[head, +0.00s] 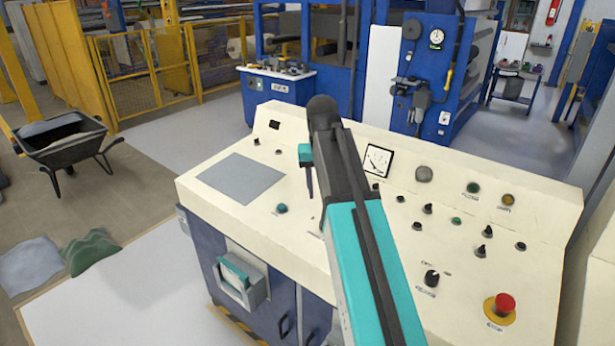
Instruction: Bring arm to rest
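My arm reaches up from the bottom of the head view, its teal and dark grey links over the cream control console (215,165). The arm bends at a dark rounded joint near the console's back edge. Below that joint, a small teal part and a thin dark tip of my gripper (309,185) show to the left of the arm, pointing down over the panel. The arm hides part of the gripper, so its fingers cannot be told apart. I see nothing held in it. Whether the tip touches the panel is unclear.
The panel carries a red emergency button (504,304), a dial gauge (377,161), and several knobs. A wheelbarrow (62,147) and sacks (90,252) stand at left. Blue machines (430,80) and a yellow fence (128,75) stand behind.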

